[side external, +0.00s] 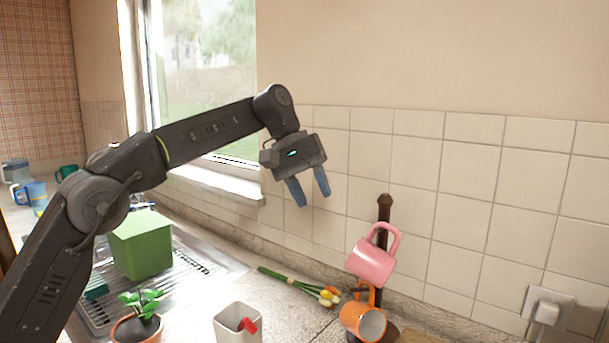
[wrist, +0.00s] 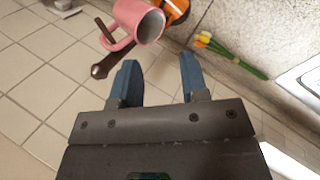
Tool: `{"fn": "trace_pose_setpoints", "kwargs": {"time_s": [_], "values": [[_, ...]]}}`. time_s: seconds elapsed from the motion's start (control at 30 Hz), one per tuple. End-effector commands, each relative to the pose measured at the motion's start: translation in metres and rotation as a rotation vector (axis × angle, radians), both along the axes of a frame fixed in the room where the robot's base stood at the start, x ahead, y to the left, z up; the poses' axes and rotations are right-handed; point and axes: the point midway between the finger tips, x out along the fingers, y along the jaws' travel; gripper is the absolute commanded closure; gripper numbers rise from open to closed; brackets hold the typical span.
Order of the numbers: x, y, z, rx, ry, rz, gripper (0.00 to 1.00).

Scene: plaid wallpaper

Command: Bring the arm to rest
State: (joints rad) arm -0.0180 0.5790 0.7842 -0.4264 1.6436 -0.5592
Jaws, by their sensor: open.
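My gripper (side external: 309,189) is raised in the air in front of the tiled wall, above the counter. Its two blue fingers point down and are apart, with nothing between them. In the wrist view my gripper (wrist: 160,80) also shows open and empty. A pink mug (side external: 374,259) hangs tilted on a dark brown mug stand (side external: 384,207), lower and to the right of my gripper. The pink mug (wrist: 138,22) is also at the top of the wrist view, apart from the fingers.
An orange mug (side external: 363,321) is low on the stand. Flowers (side external: 300,283) lie on the counter. A white container (side external: 237,325), a potted plant (side external: 138,318) and a green box (side external: 140,245) by the sink are to the left. A wall socket (side external: 547,312) is at right.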

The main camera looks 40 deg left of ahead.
Motion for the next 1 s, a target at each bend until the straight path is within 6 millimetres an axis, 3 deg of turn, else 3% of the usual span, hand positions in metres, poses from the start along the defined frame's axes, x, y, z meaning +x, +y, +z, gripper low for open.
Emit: {"fn": "trace_pose_setpoints", "kwargs": {"time_s": [0.23,0.67,0.77,1.0], "values": [[-0.003,0.011,0.025,-0.002,-0.001,0.0,0.59],[-0.011,0.015,0.036,0.011,-0.014,-0.002,0.59],[-0.025,0.015,0.042,0.034,-0.045,-0.008,0.59],[-0.085,0.022,0.043,0.141,-0.158,-0.052,0.59]]}}
